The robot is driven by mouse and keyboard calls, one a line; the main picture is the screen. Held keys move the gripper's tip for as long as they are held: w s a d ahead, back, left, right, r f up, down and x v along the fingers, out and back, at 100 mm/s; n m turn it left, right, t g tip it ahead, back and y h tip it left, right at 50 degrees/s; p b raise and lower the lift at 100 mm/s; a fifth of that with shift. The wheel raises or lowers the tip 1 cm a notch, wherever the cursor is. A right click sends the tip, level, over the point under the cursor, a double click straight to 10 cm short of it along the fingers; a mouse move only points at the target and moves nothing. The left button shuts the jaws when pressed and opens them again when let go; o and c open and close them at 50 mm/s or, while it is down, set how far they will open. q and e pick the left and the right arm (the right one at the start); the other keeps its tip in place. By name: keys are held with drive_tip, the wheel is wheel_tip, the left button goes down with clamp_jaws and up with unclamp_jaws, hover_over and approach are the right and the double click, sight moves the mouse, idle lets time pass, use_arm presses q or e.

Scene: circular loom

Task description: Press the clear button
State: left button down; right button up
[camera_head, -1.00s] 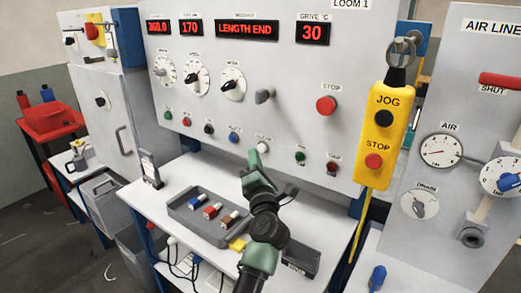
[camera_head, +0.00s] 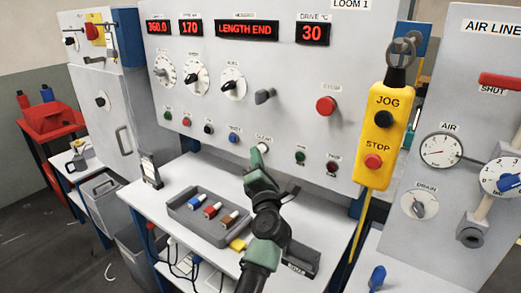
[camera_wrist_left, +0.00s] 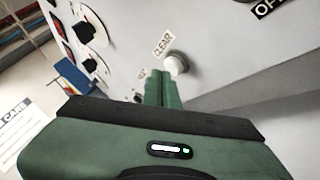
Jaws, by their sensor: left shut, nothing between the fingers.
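The clear button (camera_head: 264,147) is a small white round button under a CLEAR label, low on the grey loom panel. In the left wrist view the white button (camera_wrist_left: 177,63) shows beside the CLEAR label, just past the fingertips. My left gripper (camera_head: 256,155) is green, shut and empty. Its tips are at the button's lower left in the head view and partly overlap it. In the left wrist view the shut fingers (camera_wrist_left: 160,82) point at the panel close beside the button. I cannot tell whether they touch it. My right gripper is not in view.
A blue button (camera_head: 234,138) is left of the clear button, and a green one (camera_head: 300,157) is to its right. A red stop button (camera_head: 326,106) is higher up. A yellow jog pendant (camera_head: 382,135) hangs at the right. A grey tray (camera_head: 185,213) sits on the shelf below.

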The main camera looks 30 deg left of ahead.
use_arm(q)
drive_tip(key=shift+w, duration=0.4)
idle(0.6)
drive_tip(key=shift+s, duration=0.15)
drive_tip(key=shift+s+p, duration=0.5)
drive_tip(key=shift+s, duration=0.2)
drive_tip(key=shift+s+a+p, duration=0.15)
drive_tip(key=shift+s+p, duration=0.5)
drive_tip(key=shift+s, duration=0.6)
drive_tip(key=shift+s+a+p, duration=0.1)
drive_tip(key=shift+s+p, duration=0.5)
drive_tip(key=shift+s, duration=0.65)
